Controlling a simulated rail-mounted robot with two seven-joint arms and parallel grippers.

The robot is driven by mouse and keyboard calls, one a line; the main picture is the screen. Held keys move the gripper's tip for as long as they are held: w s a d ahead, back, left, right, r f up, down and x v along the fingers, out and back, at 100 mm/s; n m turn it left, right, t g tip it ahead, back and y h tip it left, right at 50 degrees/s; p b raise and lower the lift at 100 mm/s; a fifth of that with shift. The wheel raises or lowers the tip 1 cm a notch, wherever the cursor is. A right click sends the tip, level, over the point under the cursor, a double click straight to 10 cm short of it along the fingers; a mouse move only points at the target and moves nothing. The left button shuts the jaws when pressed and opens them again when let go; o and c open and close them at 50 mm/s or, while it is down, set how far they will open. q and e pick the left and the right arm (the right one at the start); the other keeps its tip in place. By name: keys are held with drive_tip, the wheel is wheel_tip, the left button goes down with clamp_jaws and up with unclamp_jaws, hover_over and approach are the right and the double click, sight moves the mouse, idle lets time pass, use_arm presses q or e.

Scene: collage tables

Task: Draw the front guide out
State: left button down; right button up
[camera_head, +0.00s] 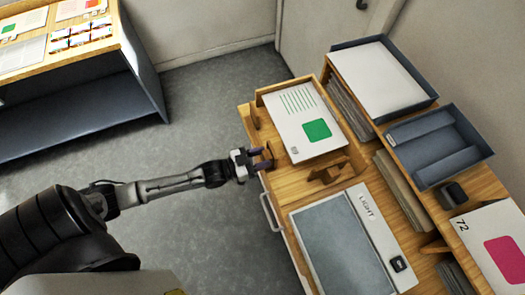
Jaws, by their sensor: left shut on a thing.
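My left gripper (258,161) reaches in from the left to the near edge of the wooden table. It is shut on a small brown wooden piece (268,152) at that edge, which looks like the front guide; the fingers partly hide it. A white card (297,106) with green lines and a green square lies flat just beyond, between wooden strips. Another small wooden upright (254,116) stands at the card's left side. A wooden block (326,174) stands near the card's lower right corner. My right gripper is not in view.
A light panel (345,250) lies on the table below the card. A metal handle (270,212) sticks out of the table's front. A raised shelf with blue-grey trays (437,146) stands behind. The floor (215,105) left of the table is clear. Another table (125,50) stands upper left.

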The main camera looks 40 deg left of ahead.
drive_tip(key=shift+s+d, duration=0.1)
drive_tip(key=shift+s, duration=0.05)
use_arm(q)
drive_tip(key=c, duration=0.9)
unclamp_jaws()
drive_tip(key=shift+s, duration=0.15)
drive_tip(key=shift+o, duration=1.3)
drive_tip(key=shift+a, duration=0.1)
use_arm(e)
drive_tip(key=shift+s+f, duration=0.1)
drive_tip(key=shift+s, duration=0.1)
use_arm(q)
drive_tip(key=shift+o, duration=0.2)
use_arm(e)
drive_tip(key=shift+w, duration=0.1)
use_arm(q)
drive_tip(key=shift+s, duration=0.2)
drive_tip(key=p+v, duration=0.1)
drive_tip(key=v, duration=1.2)
drive_tip(key=shift+s+a, duration=0.15)
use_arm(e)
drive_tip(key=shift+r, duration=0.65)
